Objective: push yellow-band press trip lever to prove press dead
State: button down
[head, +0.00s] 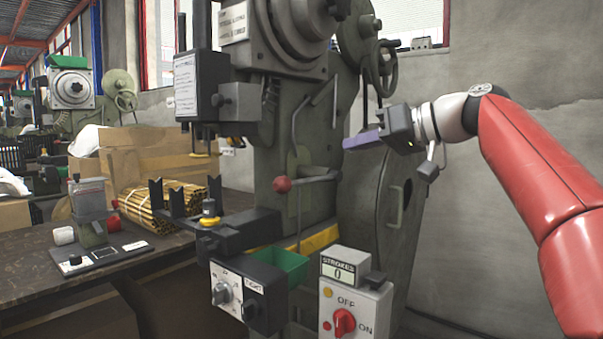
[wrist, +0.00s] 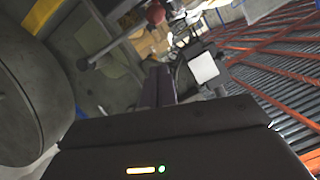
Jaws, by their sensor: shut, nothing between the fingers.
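The large green press (head: 300,150) fills the middle of the head view, with a yellow band (head: 320,238) around its lower column. Its trip lever is a bar (head: 318,178) ending in a red ball (head: 282,184), standing out from the column. In the wrist view a red ball (wrist: 155,13) shows near the top edge, beyond the fingers. My gripper (head: 350,143) is shut and empty, to the right of the lever and a little higher in the picture. The fingers point left and look apart from the lever. The wrist view shows the closed fingers (wrist: 155,88).
A control box (head: 368,300) below the press has a red OFF/ON switch (head: 344,322) and a STROKES counter (head: 338,272) reading 0. A bench (head: 35,245) at left bears a rod bundle (head: 160,207) and cartons. A flywheel guard (head: 400,225) stands below my gripper.

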dwell(0.3)
jog(key=s+f+p+x, duration=0.1)
jog(key=f+x, duration=0.1)
jog(key=x, duration=1)
jog(key=shift+a+f, duration=0.3)
jog(key=shift+f, duration=0.05)
jog(key=shift+f, duration=0.1)
notch_tip(320, 180, down, 8)
jog(key=n+t+h+b, duration=0.1)
jog(key=n+b, duration=0.2)
jog(key=b, duration=0.9)
jog(key=shift+f+n, duration=0.2)
jog(key=shift+n, duration=0.1)
